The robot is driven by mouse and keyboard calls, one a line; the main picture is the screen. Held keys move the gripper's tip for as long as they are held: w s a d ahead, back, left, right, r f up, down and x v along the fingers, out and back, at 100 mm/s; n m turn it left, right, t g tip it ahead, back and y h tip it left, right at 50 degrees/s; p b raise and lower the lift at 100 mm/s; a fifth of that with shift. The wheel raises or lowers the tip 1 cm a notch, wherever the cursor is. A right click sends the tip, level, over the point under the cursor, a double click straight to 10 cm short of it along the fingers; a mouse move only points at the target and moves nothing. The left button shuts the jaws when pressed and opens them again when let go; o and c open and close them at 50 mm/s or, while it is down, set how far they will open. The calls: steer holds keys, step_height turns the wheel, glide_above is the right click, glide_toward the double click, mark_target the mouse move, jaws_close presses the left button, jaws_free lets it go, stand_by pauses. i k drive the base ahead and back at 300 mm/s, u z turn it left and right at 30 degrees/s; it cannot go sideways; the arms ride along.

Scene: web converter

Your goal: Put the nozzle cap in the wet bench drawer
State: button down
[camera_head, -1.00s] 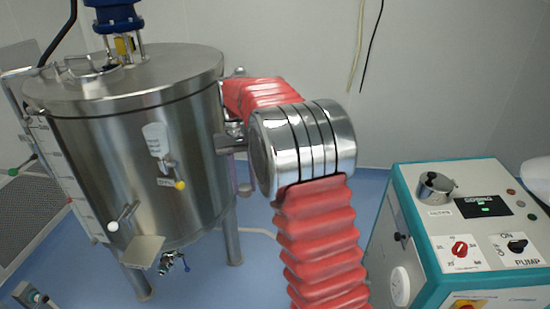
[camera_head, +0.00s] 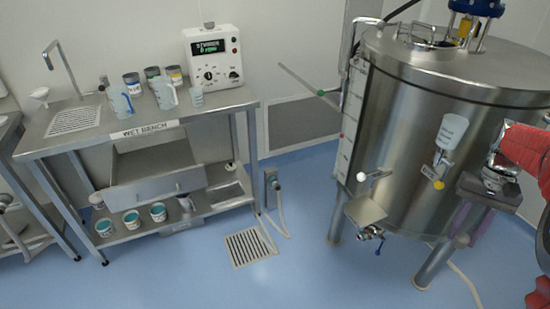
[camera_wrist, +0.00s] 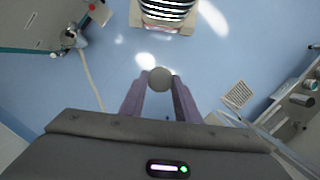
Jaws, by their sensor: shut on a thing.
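My gripper's purple fingers (camera_wrist: 160,92) are shut on the nozzle cap (camera_wrist: 157,79), a round grey piece at their tips in the wrist view. In the head view my gripper (camera_head: 468,228) is at the right, in front of the steel tank, and its fingers are partly hidden; I cannot make out the cap there. The wet bench (camera_head: 100,140) stands at the left, well apart from my gripper. Its drawer (camera_head: 158,191) hangs under the labelled top and looks pulled out, with grey inner surface showing behind the front panel.
The steel tank (camera_head: 395,130) stands on legs right of the bench, with a valve (camera_head: 370,232) low at its front. A hose (camera_head: 280,205) and floor grate (camera_head: 250,246) lie between. Beakers, cans and a control box (camera_head: 213,57) stand on the bench.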

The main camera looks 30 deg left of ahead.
mark_target(157, 173)
steer(key=k, duration=1.25)
steer(key=u, duration=0.25)
steer(key=i, duration=0.7)
steer(key=u, duration=0.75)
steer(key=i, duration=0.65)
steer(key=u, duration=0.6)
steer(key=i, duration=0.6)
steer(key=u, duration=0.75)
steer(key=i, duration=1.3)
steer(key=u, duration=0.55)
